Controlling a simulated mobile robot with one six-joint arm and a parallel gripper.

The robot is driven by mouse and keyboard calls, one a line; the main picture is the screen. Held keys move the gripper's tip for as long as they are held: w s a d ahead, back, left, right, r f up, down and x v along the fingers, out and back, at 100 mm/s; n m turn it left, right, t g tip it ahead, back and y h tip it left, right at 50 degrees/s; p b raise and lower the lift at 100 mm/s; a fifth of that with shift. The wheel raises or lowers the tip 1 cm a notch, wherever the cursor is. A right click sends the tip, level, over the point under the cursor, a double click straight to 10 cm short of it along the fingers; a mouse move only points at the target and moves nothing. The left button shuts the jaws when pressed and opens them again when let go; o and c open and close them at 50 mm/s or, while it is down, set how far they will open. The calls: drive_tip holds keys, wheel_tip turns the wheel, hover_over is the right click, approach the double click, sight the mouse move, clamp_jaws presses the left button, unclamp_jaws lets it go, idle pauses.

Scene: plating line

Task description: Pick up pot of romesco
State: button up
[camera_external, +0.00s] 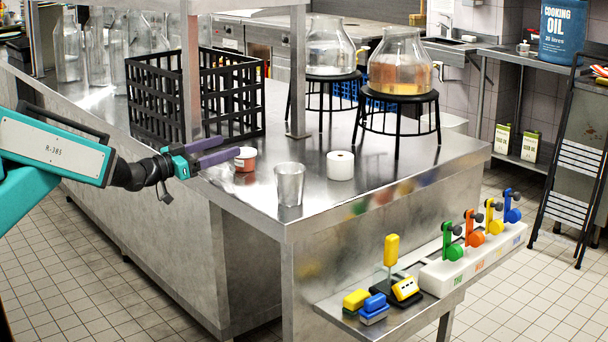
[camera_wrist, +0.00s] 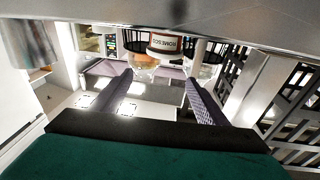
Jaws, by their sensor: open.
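The pot of romesco (camera_external: 246,162), a small red-orange tub, stands on the steel counter in the external view. In the wrist view the pot (camera_wrist: 164,44) appears upside down at the top centre, with its red and white label facing me. My gripper (camera_external: 231,148) is open, with its purple fingers pointing right toward the pot. In the wrist view the gripper (camera_wrist: 160,76) has empty space between its fingers, and the pot lies beyond the fingertips. I cannot tell the exact gap to the pot.
A black crate (camera_external: 160,98) stands behind my gripper, close to a steel post (camera_external: 191,80). Large jars on black stools (camera_external: 402,98) stand farther back.

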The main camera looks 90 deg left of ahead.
sight(244, 160)
drive_tip(key=shift+a+f+n+g, duration=0.1)
drive_tip(key=shift+f+n+g, duration=0.35)
drive_tip(key=shift+f, duration=1.05)
drive_tip(key=shift+a+f+b, duration=0.1)
drive_tip(key=shift+b, duration=0.25)
drive_tip(key=shift+w+a, duration=0.1)
drive_tip(key=shift+w, duration=0.05)
drive_tip(key=b+x, duration=0.1)
drive_tip(key=b, duration=0.2)
drive_tip(key=shift+w+a, duration=0.2)
drive_tip(key=shift+w, duration=0.05)
drive_tip(key=shift+w+a, duration=0.1)
drive_tip(key=shift+a+b, duration=0.1)
drive_tip(key=shift+b, duration=0.3)
